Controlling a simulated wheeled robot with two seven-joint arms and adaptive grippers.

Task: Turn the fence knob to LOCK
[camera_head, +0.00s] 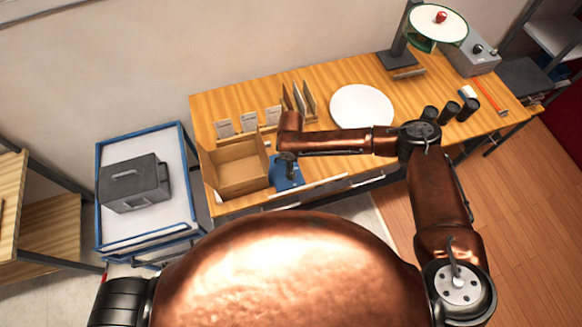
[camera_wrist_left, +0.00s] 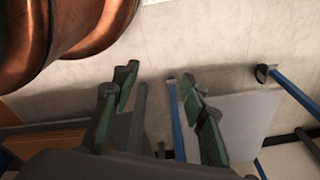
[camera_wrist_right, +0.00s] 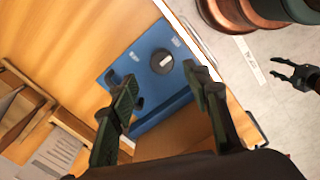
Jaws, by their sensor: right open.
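The fence knob (camera_wrist_right: 162,62) is a round black dial with a white mark on a blue fixture (camera_wrist_right: 150,112), seen in the right wrist view. Small white labels sit on the blue face near the knob, too small to read. My right gripper (camera_wrist_right: 161,74) is open, pointing at the fixture with the knob framed between its fingertips; no contact is visible. In the head view the arm covers most of the blue fixture (camera_head: 287,184). My left gripper (camera_wrist_left: 158,74) is open and empty over the floor in the left wrist view; the head view does not show it.
An open cardboard box (camera_head: 236,172) stands left of the fixture, with upright cards (camera_head: 248,122) behind. A white disc (camera_head: 362,106) and dark cylinders (camera_head: 450,112) lie to the right. A blue-framed cart with a grey case (camera_head: 134,184) stands left of the table.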

